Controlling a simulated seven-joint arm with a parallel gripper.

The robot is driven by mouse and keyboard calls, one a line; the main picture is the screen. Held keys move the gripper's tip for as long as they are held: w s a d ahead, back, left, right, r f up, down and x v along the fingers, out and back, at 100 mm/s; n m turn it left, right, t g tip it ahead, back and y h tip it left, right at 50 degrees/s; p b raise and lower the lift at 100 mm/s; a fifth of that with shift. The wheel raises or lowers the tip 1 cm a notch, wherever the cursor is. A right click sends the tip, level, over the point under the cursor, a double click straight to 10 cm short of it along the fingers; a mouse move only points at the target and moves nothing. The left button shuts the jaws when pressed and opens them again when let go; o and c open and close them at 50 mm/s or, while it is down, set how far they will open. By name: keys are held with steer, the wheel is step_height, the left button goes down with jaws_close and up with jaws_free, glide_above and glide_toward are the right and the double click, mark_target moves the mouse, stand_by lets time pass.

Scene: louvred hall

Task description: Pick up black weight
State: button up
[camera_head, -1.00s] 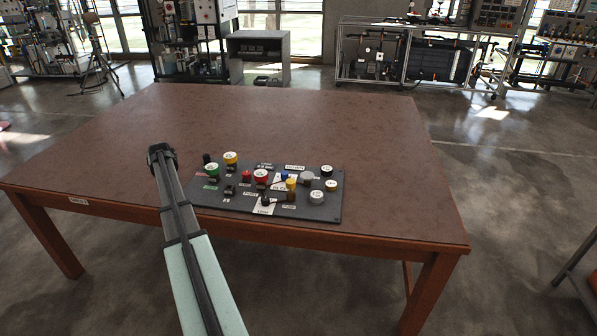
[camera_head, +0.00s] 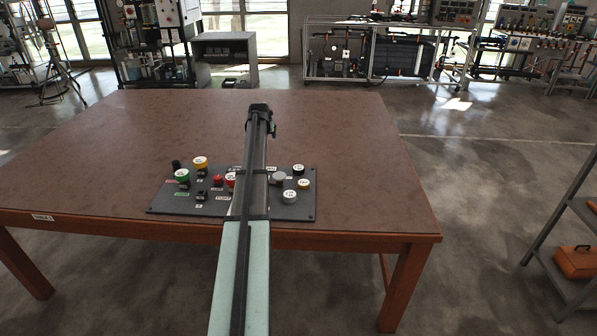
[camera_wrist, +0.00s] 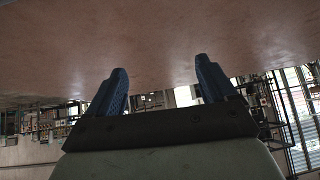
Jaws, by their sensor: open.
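A dark panel (camera_head: 160,203) lies near the table's front edge in the head view, carrying several knobs and weight-like pieces. A small black cylinder (camera_head: 176,165) stands at its back left corner. A black piece with a white top (camera_head: 298,169) stands at its back right. I cannot tell which is the black weight. My gripper (camera_head: 259,108) is above the table beyond the panel, and my arm hides the panel's middle. In the wrist view my gripper (camera_wrist: 160,72) shows two blue fingers, apart and empty, with no panel piece between them.
The brown table (camera_head: 350,130) is bare behind and beside the panel. A rack with an orange toolbox (camera_head: 576,262) stands right of the table.

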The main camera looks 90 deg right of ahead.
steer(key=s+m+g+y, duration=0.1)
steer(key=s+y, duration=0.3)
steer(key=s, duration=0.5)
steer(key=m+y, duration=0.1)
steer(key=y, duration=0.3)
glide_above(299, 167)
step_height(299, 167, down, 8)
steer(key=shift+d+r, duration=0.1)
steer(key=shift+w+a+f, duration=0.1)
steer(key=shift+f, duration=1.2)
steer(key=shift+a+f, duration=0.1)
steer(key=shift+f, duration=1.2)
steer(key=c, duration=1.5)
